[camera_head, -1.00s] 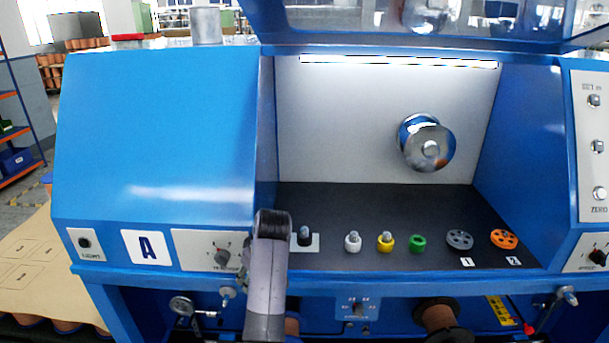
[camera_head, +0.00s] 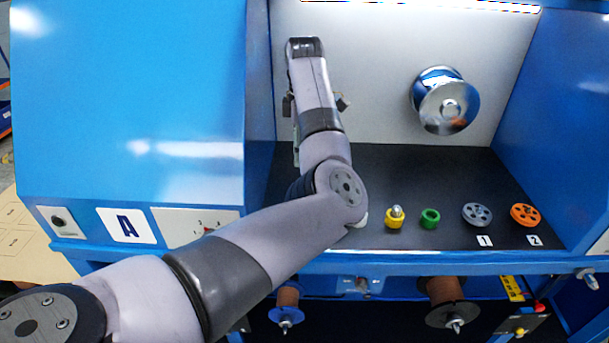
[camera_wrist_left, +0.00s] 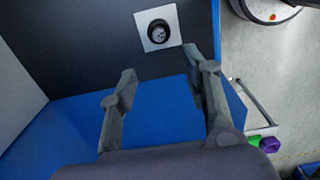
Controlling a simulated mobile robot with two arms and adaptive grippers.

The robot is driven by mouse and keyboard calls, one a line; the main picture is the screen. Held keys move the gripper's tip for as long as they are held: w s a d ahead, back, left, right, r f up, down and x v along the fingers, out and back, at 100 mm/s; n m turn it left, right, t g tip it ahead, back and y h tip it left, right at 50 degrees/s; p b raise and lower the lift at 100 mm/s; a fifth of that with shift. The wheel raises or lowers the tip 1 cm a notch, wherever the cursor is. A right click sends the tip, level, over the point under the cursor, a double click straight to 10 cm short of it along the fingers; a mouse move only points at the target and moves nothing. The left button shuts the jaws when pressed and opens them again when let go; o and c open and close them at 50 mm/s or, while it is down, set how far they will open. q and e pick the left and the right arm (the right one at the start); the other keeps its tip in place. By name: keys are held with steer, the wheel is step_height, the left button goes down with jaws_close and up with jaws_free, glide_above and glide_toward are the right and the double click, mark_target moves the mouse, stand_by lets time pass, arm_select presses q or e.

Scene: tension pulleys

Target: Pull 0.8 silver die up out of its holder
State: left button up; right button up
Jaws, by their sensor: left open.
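A silver die (camera_wrist_left: 159,33) sits in a round black holder (camera_wrist_left: 151,38) on a white square plate (camera_wrist_left: 174,19), in the upper middle of the left wrist view. My left gripper (camera_wrist_left: 161,69) is open and empty, apart from this die, which lies beyond its fingertips. In the head view my left arm hides the black holder, and the gripper shows only partly behind the wrist. Another silver die (camera_head: 396,210) stands upright in a yellow holder (camera_head: 394,221). No size marking is readable on either die. My right gripper is not in view.
A green holder (camera_head: 430,217), a grey pulley (camera_head: 477,214) and an orange pulley (camera_head: 525,214) are to the right on the dark shelf. A white holder (camera_head: 361,219) is mostly hidden by my arm. A metal spool (camera_head: 446,101) projects from the back wall.

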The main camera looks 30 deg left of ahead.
arm_select(q)
step_height(320, 180, down, 10)
steer(key=shift+a+f+p, duration=0.1)
steer(key=shift+f+p, duration=0.15)
steer(key=shift+p, duration=0.75)
step_height(320, 180, down, 4)
steer(key=shift+w+r+p, duration=0.1)
steer(key=shift+p, duration=0.2)
steer(key=shift+f, duration=0.7)
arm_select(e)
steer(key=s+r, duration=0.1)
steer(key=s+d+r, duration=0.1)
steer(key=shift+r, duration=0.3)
arm_select(q)
steer(key=c, duration=0.3)
jaws_close()
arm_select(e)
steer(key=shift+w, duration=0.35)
